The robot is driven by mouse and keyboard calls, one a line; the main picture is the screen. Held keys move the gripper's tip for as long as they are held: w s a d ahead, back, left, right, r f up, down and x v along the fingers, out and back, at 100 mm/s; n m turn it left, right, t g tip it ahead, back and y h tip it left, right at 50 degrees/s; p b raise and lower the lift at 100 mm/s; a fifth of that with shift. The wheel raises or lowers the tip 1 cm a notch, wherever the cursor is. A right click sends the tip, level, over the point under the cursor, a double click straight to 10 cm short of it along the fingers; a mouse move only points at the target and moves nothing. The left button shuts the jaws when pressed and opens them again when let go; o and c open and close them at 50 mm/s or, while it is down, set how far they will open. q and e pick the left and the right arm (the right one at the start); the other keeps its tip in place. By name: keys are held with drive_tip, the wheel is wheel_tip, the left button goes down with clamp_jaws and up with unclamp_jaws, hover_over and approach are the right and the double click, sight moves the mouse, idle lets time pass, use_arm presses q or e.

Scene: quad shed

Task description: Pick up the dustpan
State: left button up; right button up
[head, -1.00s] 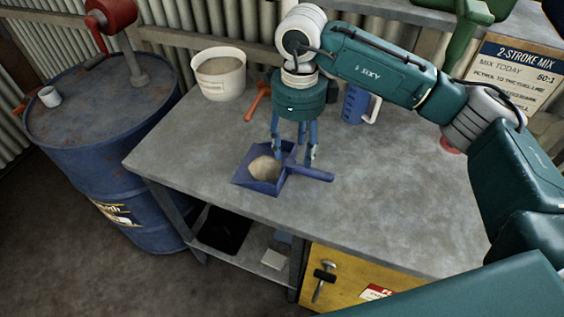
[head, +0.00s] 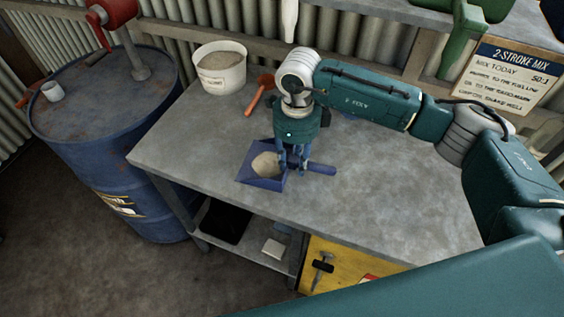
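A blue dustpan (head: 259,178) lies on the grey workbench (head: 381,206) near its front edge, with a heap of pale granular material in its pan. Its blue handle (head: 322,169) points right. My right gripper (head: 292,170) points down at the place where the handle meets the pan, its fingers on the near and far sides or close to it. At this size I cannot tell whether the fingers press on the handle. My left gripper is not in view.
A white bucket (head: 220,72) of pale material stands at the back left, beside an orange tool (head: 260,92). A blue drum (head: 105,130) stands left of the bench. The bench top right of the handle is clear.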

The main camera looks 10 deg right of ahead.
clamp_jaws()
drive_tip(key=shift+r, duration=0.1)
